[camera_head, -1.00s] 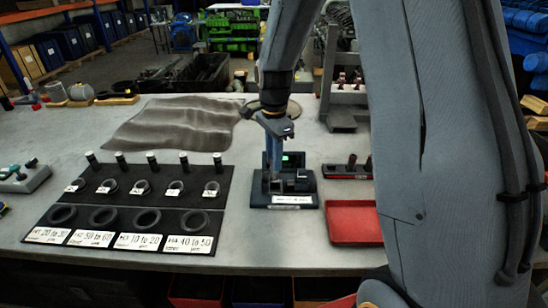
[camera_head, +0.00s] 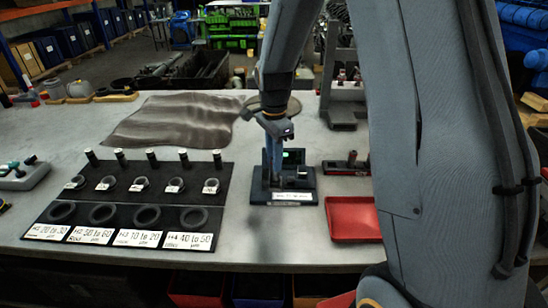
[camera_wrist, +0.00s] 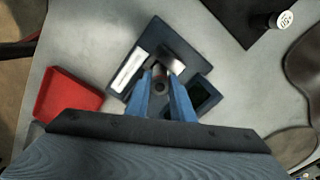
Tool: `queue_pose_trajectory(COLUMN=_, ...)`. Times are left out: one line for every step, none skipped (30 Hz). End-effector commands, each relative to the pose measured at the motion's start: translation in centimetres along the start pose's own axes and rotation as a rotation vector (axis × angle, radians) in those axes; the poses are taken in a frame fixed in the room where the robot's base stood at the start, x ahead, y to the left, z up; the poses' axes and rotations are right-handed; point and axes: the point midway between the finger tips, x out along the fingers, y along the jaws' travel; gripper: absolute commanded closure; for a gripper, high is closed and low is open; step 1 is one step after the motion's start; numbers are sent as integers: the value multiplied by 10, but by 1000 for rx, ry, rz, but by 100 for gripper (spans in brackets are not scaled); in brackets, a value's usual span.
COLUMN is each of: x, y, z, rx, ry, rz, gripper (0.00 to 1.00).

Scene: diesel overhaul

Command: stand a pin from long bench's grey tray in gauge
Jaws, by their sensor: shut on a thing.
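The gauge (camera_head: 308,185) is a dark blue block with a white label on its front and a small green-lit screen at its back. It stands on the bench near the middle of the body camera view. In the wrist view the gauge (camera_wrist: 146,48) lies under my gripper (camera_wrist: 160,76). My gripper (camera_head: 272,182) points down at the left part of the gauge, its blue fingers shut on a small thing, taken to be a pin. The pin is mostly hidden between the fingers, and I cannot tell whether it touches the gauge. I cannot make out a grey tray.
A black mat (camera_head: 150,205) to the left holds several upright pins, rings and white labels. A red tray (camera_head: 352,232) is right of the gauge, with a dark block (camera_head: 335,168) behind it. A crumpled grey-brown cloth (camera_head: 170,120) lies behind the mat. Bare bench lies before the gauge.

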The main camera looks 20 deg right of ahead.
Motion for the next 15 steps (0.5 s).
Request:
queue_pose_trajectory(x=2, y=0, z=0, rx=0, ry=0, rz=0, gripper=100)
queue_pose_trajectory(x=2, y=0, z=0, rx=0, ry=0, rz=0, gripper=100)
queue_pose_trajectory(x=4, y=0, z=0, rx=0, ry=0, rz=0, gripper=100)
queue_pose_trajectory(x=4, y=0, z=0, rx=0, ry=0, rz=0, gripper=100)
queue_pose_trajectory(x=5, y=0, z=0, rx=0, ry=0, rz=0, gripper=100)
queue_pose_trajectory(x=5, y=0, z=0, rx=0, ry=0, rz=0, gripper=100)
queue_pose_trajectory(x=5, y=0, z=0, rx=0, ry=0, rz=0, gripper=100)
queue_pose_trajectory(x=5, y=0, z=0, rx=0, ry=0, rz=-1, gripper=100)
queue_pose_trajectory(x=5, y=0, z=0, rx=0, ry=0, rz=-1, gripper=100)
queue_pose_trajectory(x=5, y=0, z=0, rx=0, ry=0, rz=-1, gripper=100)
queue_pose_trajectory(x=5, y=0, z=0, rx=0, ry=0, rz=-1, gripper=100)
queue_pose_trajectory(x=5, y=0, z=0, rx=0, ry=0, rz=0, gripper=100)
queue_pose_trajectory(x=5, y=0, z=0, rx=0, ry=0, rz=0, gripper=100)
queue_pose_trajectory(x=5, y=0, z=0, rx=0, ry=0, rz=0, gripper=100)
queue_pose_trajectory(x=5, y=0, z=0, rx=0, ry=0, rz=0, gripper=100)
